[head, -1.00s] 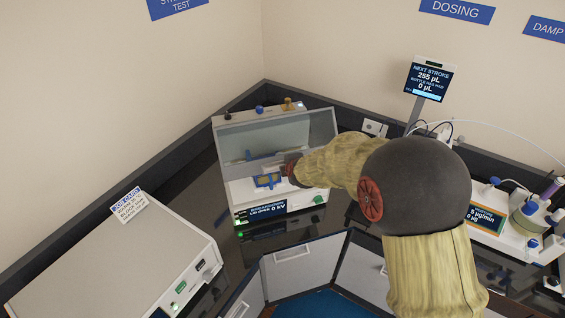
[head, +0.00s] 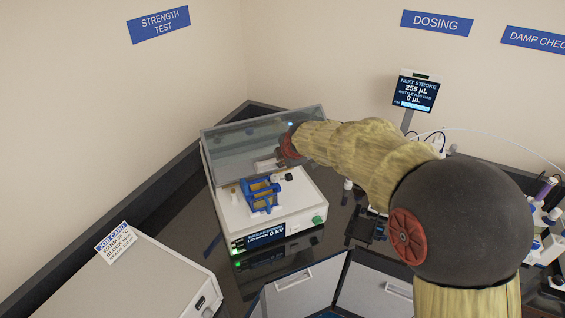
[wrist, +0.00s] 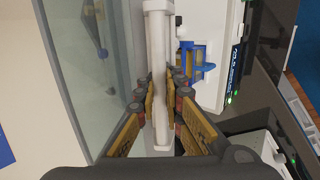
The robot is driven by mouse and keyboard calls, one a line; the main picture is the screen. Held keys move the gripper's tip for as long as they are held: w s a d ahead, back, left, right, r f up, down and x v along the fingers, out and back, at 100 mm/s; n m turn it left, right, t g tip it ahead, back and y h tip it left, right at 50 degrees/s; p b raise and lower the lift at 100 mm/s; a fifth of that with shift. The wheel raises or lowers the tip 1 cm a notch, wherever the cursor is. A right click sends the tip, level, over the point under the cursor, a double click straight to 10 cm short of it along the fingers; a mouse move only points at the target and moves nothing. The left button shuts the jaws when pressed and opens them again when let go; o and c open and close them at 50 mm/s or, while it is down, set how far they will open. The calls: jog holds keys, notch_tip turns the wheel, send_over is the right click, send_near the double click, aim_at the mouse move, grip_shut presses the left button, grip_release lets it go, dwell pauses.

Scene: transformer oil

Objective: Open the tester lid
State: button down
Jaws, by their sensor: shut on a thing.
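The tester (head: 305,190) is a white box with a small screen at its front that appears to read lid open, 0 kV. Its see-through grey lid (head: 225,150) stands raised at the back, leaving the inside uncovered. A blue-framed test cell (head: 262,194) sits inside. My gripper (head: 280,163) is at the inner face of the lid. In the wrist view my gripper (wrist: 160,95) is shut on the white lid handle (wrist: 158,40), one finger on each side. The lid pane (wrist: 80,80) is left of the handle there, and the blue cell part (wrist: 192,66) is right.
A grey box with a card (head: 117,242) stands at the front left. A dosing screen (head: 416,92) on a post and other bench equipment are at the right.

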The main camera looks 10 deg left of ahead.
jog(key=r+p, duration=0.1)
jog(key=w+r, duration=0.1)
jog(key=shift+w+a+r+p, duration=0.2)
jog(key=shift+a+r+p, duration=0.15)
jog(key=shift+a+p, duration=0.05)
jog(key=shift+w+a+r+p, duration=0.25)
jog(key=shift+w+r, duration=0.15)
jog(key=shift+r, duration=0.2)
jog(key=shift+w+a+r+p, duration=0.1)
jog(key=shift+w+a+r, duration=0.1)
jog(key=shift+w+r, duration=0.3)
jog(key=shift+s+r, duration=0.1)
jog(key=shift+r, duration=0.05)
jog(key=c, duration=2.2)
grip_release()
jog(key=shift+s+d, duration=0.1)
jog(key=shift+s, duration=0.1)
jog(key=shift+w, duration=0.1)
jog(key=v, duration=1.2)
jog(key=shift+w, duration=0.15)
